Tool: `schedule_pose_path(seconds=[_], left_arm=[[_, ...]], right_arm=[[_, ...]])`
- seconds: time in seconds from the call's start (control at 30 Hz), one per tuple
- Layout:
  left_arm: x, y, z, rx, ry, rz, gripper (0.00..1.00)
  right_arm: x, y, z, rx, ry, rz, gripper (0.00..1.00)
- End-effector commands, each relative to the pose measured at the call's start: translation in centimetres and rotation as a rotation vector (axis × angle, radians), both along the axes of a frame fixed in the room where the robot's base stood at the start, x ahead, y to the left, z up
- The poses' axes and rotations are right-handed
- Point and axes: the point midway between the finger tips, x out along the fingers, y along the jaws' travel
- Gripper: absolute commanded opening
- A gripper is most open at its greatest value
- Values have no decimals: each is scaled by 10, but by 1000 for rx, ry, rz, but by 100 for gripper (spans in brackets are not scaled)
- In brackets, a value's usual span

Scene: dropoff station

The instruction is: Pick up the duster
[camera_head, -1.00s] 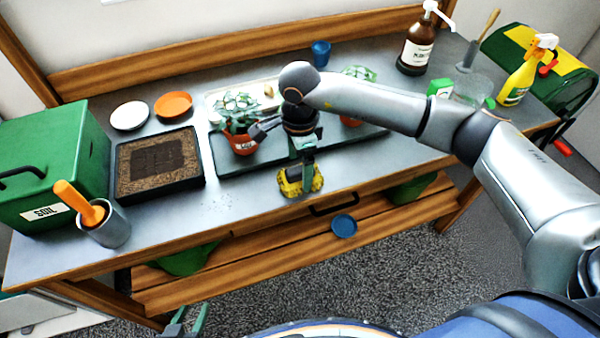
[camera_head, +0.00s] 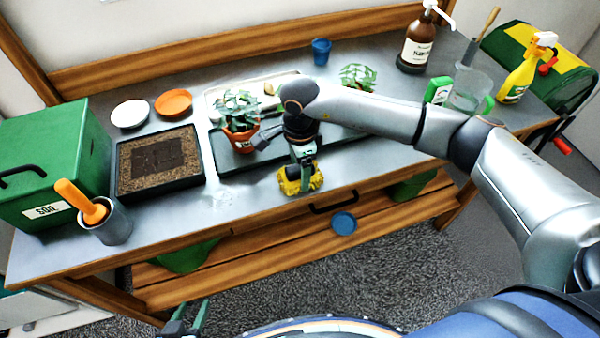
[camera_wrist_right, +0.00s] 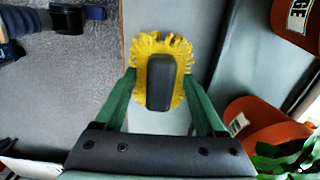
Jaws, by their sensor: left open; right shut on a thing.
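The duster (camera_head: 300,182) has a yellow shaggy fringe. It is at the bench's front edge in the head view; I cannot tell whether it touches the bench. In the right wrist view, the duster's dark handle (camera_wrist_right: 161,82) sits between the green fingers. My right gripper (camera_head: 303,160) reaches down from above and is shut on the duster, with a finger on each side. My left gripper (camera_head: 187,318) is open and empty at the bottom of the head view, in front of the bench and well away from the duster.
A potted plant (camera_head: 243,133) stands just left of my right gripper on a dark tray (camera_head: 225,158). A soil tray (camera_head: 128,185), green soil box (camera_head: 45,150) and grey cup (camera_head: 114,228) are at left. Bottles stand at the back right.

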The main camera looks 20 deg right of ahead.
Motion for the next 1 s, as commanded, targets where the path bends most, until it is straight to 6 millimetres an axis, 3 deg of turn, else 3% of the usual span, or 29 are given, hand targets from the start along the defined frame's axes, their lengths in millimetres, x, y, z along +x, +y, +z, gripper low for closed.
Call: schedule_pose_path(seconds=[0.03,0.2,0.57,0.77,1.0], left_arm=[[0,0,0,0,0,0,50],[0,0,0,0,0,0,50],[0,0,-1,0,0,0,50],[0,0,-2,0,0,0,50],[0,0,-11,0,0,0,50]], right_arm=[[0,0,0,0,-1,0,35],[0,0,0,0,-1,0,16],[1,0,6,0,-1,-1,16],[1,0,31,1,-5,1,16],[-32,28,81,3,-8,8,16]])
